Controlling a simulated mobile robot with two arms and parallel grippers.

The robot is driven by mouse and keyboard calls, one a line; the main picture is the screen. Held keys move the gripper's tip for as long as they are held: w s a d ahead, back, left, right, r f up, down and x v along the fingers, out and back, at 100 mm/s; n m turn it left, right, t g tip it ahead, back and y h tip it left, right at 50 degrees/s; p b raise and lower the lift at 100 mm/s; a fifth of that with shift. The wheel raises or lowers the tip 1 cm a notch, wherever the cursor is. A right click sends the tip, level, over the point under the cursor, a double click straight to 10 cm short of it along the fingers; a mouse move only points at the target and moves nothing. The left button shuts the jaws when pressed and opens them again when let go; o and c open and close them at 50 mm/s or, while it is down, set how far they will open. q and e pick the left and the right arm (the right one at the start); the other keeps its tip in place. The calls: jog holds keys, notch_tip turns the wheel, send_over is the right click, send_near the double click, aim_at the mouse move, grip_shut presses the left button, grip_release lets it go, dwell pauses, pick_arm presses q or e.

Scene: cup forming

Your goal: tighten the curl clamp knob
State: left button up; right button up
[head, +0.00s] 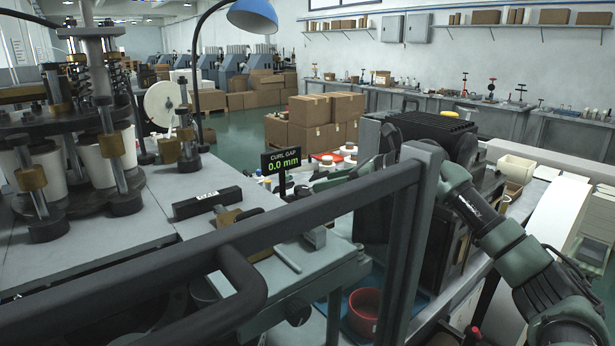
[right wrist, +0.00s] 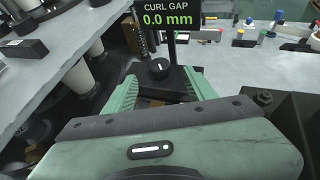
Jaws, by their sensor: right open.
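The black curl clamp knob (right wrist: 160,68), with a white pointer mark on top, stands on a dark block in the right wrist view. My right gripper (right wrist: 162,88) is open, with one green finger on each side of the knob and block. I cannot tell whether the fingers touch it. The display (right wrist: 170,14) behind the knob reads "CURL GAP 0.0 mm"; it also shows in the head view (head: 281,161). In the head view my right gripper (head: 330,178) is near the display, partly hidden, and I cannot make out the knob. My left gripper is not in view.
A dark guard frame (head: 395,240) crosses the head view in front of the machine table. A black labelled block (head: 207,202) lies on the table left of the display. A red bowl (head: 365,308) sits below. A dark machine housing (head: 440,220) stands to the right.

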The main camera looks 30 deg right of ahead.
aim_at(302, 187)
jog(key=shift+y, duration=0.3)
jog(key=p+x, duration=0.3)
jog(key=x, duration=0.3)
jog(key=shift+w+a+f, duration=0.1)
jog(key=shift+w+a, duration=0.05)
jog(key=shift+w, duration=0.15)
jog(key=shift+w+a+f, duration=0.1)
jog(key=shift+w+f, duration=0.1)
jog(key=shift+w, duration=0.05)
grip_shut()
